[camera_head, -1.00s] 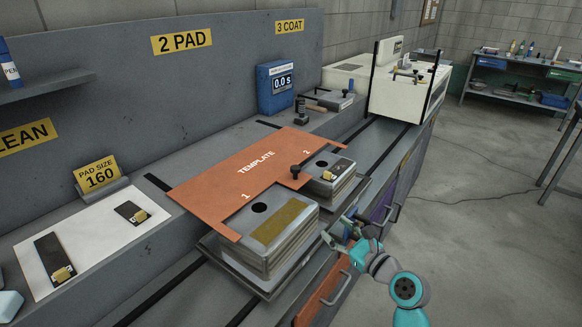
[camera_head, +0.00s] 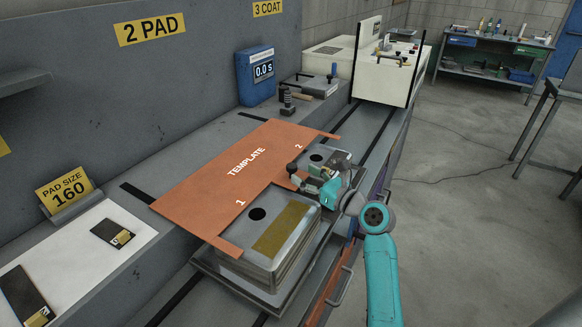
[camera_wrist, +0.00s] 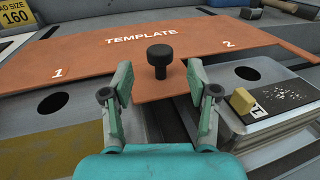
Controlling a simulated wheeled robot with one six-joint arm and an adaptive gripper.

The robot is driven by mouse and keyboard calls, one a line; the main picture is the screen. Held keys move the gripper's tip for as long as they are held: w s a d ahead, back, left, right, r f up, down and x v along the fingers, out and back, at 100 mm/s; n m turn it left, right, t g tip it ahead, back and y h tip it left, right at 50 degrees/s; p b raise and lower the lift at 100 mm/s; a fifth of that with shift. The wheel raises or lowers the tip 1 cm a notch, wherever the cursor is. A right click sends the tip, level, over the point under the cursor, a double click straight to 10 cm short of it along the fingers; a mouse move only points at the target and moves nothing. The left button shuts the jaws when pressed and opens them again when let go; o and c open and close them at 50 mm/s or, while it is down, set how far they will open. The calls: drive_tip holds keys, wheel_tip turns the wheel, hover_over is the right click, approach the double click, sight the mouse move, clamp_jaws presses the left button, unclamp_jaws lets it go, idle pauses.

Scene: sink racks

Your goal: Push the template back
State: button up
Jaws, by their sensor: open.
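In the wrist view the template (camera_wrist: 115,52) fills the upper middle, with "1" at left and "2" at right. Its black knob (camera_wrist: 160,58) stands upright on the middle tab. My gripper (camera_wrist: 160,85) is open and empty, its two fingers apart on either side of the knob's line, with the knob just ahead between them. In the head view my gripper (camera_head: 312,176) is over the front of the template beside the knob (camera_head: 293,168), partly covering block 2.
The near block (camera_head: 268,225) has a round hole and a gold strip. The second block (camera_wrist: 268,95) carries a dark plate with a yellow clip. A white board with pads (camera_head: 90,225) lies left.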

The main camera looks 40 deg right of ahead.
sight(296, 170)
drive_tip(key=w, duration=0.5)
drive_tip(key=shift+w+a, duration=0.25)
drive_tip(key=shift+w, duration=0.15)
clamp_jaws()
